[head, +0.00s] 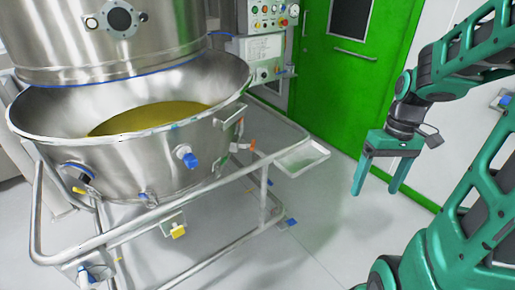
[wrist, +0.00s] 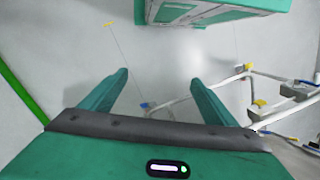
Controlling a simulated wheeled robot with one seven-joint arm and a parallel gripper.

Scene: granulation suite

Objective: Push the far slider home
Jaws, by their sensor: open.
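My gripper (head: 377,188) hangs open and empty with its fingers pointing down, right of the trolley and in front of the green door. Its two fingers also show apart in the wrist view (wrist: 160,79), with bare floor between them. No part is clearly recognisable as the far slider. A steel bowl (head: 60,118) holding yellow-brown material sits in a tubular trolley (head: 110,240). A blue knob (head: 187,157) is on the bowl's near side. Small orange and white fittings (head: 247,146) are near its right handle. My gripper touches none of these.
A steel vessel (head: 120,45) stands above the bowl. A small tray (head: 301,157) juts from the trolley's right side. A control panel (head: 265,45) is beside the green door (head: 345,85). The floor (head: 335,225) between trolley and gripper is clear.

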